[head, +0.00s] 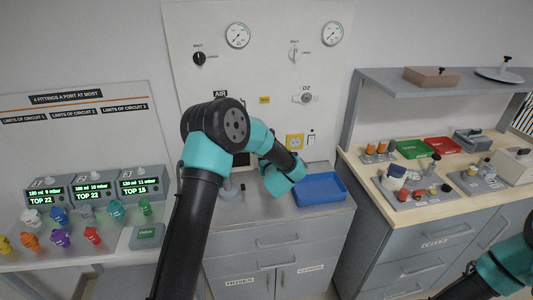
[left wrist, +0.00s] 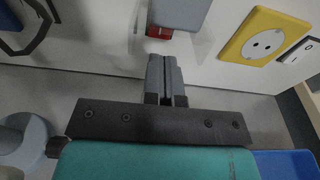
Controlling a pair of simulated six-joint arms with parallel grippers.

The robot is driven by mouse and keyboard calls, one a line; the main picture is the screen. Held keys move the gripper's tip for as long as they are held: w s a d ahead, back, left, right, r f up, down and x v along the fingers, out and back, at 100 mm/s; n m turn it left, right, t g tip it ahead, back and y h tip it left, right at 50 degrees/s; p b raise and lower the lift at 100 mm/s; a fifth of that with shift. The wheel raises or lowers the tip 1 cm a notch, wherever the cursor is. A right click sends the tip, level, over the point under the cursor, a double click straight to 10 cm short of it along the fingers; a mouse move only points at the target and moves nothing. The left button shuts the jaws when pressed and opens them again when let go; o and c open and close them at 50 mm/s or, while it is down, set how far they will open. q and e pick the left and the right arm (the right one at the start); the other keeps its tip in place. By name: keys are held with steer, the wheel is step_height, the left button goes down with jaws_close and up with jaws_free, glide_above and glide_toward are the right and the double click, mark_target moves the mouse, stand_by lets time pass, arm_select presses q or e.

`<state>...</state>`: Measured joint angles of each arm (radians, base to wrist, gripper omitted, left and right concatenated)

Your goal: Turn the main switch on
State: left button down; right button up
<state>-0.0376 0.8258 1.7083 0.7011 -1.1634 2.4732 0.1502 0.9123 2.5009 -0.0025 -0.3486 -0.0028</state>
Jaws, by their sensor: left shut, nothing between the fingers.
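A white rocker switch (head: 311,139) sits on the back wall beside a yellow socket plate (head: 295,142). In the left wrist view the switch (left wrist: 299,59) is at the right edge, next to the yellow socket (left wrist: 258,44). A red part (left wrist: 158,34) shows under a grey box (left wrist: 180,12) at the top of that view; I cannot tell if it is the main switch. My left gripper (left wrist: 163,62) is shut and empty, its tips just below the red part; contact is unclear. In the head view my left arm hides this gripper and the red part.
A blue tray (head: 320,190) lies on the grey cabinet top, right of my left wrist. Two gauges (head: 237,35) and knobs are on the wall panel. Lit monitors (head: 140,184) and coloured fittings stand at left. The wooden bench (head: 372,186) at right carries trays and parts.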

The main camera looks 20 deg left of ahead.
arm_select(q)
steer(key=shift+x, duration=2.05)
steer(key=shift+w+a, duration=0.1)
steer(key=shift+w, duration=0.05)
steer(key=s+d, duration=0.2)
steer(key=s, duration=0.2)
steer(key=s+d+f, duration=0.1)
steer(key=s+d, duration=0.5)
steer(key=s, duration=0.1)
steer(key=shift+s+f, duration=0.35)
steer(key=shift+f, duration=0.05)
